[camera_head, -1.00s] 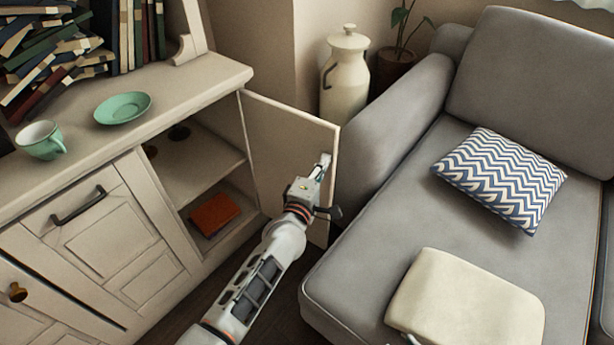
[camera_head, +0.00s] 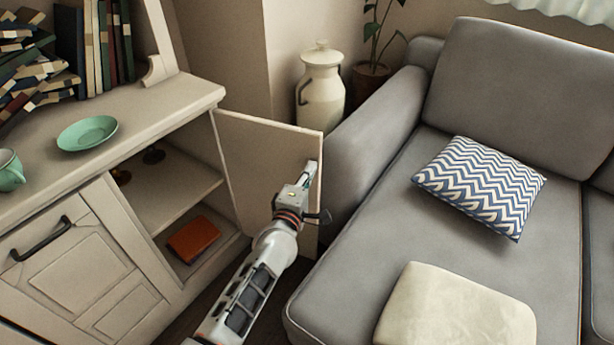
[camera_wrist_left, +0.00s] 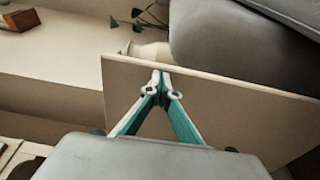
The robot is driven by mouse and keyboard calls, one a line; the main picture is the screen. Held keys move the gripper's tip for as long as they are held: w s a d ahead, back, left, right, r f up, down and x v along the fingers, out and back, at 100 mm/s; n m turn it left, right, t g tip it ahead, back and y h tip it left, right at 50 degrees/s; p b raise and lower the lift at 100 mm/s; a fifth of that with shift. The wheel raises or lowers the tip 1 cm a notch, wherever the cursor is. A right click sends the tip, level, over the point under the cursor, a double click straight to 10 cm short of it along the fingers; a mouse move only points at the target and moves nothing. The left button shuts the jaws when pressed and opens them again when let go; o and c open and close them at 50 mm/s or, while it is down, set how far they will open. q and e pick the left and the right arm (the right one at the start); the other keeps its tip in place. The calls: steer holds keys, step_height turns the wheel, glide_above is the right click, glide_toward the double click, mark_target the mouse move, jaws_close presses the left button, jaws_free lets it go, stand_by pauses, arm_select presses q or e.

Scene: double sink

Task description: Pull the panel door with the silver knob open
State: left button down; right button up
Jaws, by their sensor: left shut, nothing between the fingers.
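The panel door (camera_head: 260,155) stands swung wide open at the right end of the cream cabinet (camera_head: 130,235). Its inner face shows, and the silver knob is not visible in either view. My left gripper (camera_head: 312,170) is at the inner face, near the door's free edge. In the left wrist view its two fingers (camera_wrist_left: 161,84) meet at the tips with nothing between them, in front of the door (camera_wrist_left: 235,105). Whether the tips touch the door I cannot tell. My right gripper is not in view.
Inside the open compartment an orange-red box (camera_head: 194,239) lies on the floor under a shelf (camera_head: 180,195). A grey sofa (camera_head: 375,215) stands close right of the door. A cream jug (camera_head: 320,95) stands behind it. A green saucer (camera_head: 87,133) lies on the cabinet top.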

arm_select(q)
steer(key=v, duration=1.2)
steer(key=shift+r, duration=0.15)
